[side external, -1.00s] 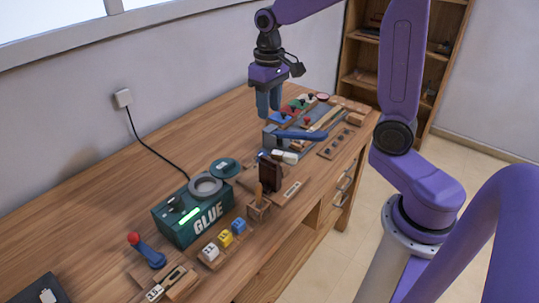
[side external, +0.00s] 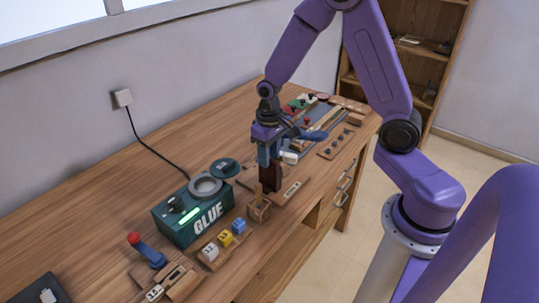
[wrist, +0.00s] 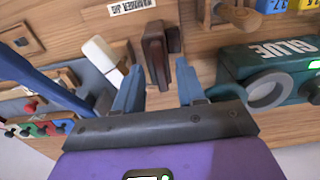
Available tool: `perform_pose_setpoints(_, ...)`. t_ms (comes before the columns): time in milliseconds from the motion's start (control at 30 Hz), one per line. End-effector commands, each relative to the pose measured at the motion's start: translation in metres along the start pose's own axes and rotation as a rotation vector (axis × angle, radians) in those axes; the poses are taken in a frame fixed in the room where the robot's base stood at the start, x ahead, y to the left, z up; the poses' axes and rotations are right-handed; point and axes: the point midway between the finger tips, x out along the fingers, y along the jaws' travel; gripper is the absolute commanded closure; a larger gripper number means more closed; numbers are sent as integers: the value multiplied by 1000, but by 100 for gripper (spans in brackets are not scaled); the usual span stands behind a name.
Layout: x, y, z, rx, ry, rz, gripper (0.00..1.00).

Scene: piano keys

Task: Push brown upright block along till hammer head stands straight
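The dark brown upright block (side external: 271,182) stands on the bench beside the glue box, largely covered by my gripper (side external: 268,162) in the side view. In the wrist view the dark brown block (wrist: 154,52) shows just ahead of the fingers of my gripper (wrist: 160,85), below a label reading "HAMMER JIG" (wrist: 137,6). The fingers are apart, and I cannot tell whether either touches the block. Another reddish-brown piece shows close to the right finger. I cannot clearly make out the hammer head or its angle.
A green GLUE box (side external: 195,213) stands close on the left. A white-ended piece (side external: 289,157) and a blue lever (side external: 312,134) lie close on the far side. A small wooden stand (side external: 259,208) is in front. Open bench lies towards the wall.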

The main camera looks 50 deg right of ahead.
Motion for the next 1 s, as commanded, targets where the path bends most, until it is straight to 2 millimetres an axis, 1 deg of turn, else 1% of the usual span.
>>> perform_pose_setpoints(100, 4, 0, 0, 0, 0, 0, 61)
perform_pose_setpoints(367, 5, 0, 0, 0, 1, 0, 61)
perform_pose_setpoints(400, 5, 0, 0, 0, 1, 0, 67)
perform_pose_setpoints(433, 5, 0, 0, 0, 0, 0, 77)
perform_pose_setpoints(467, 5, 0, 0, 0, 0, 0, 87)
perform_pose_setpoints(500, 5, 0, 0, 0, 0, 0, 100)
perform_pose_setpoints(700, 5, 2, 0, 1, 0, 0, 100)
perform_pose_setpoints(767, 5, 8, 0, 2, 0, 0, 100)
perform_pose_setpoints(900, 4, 29, -1, 4, 1, 0, 100)
perform_pose_setpoints(1000, 4, 37, 0, 1, 1, 0, 100)
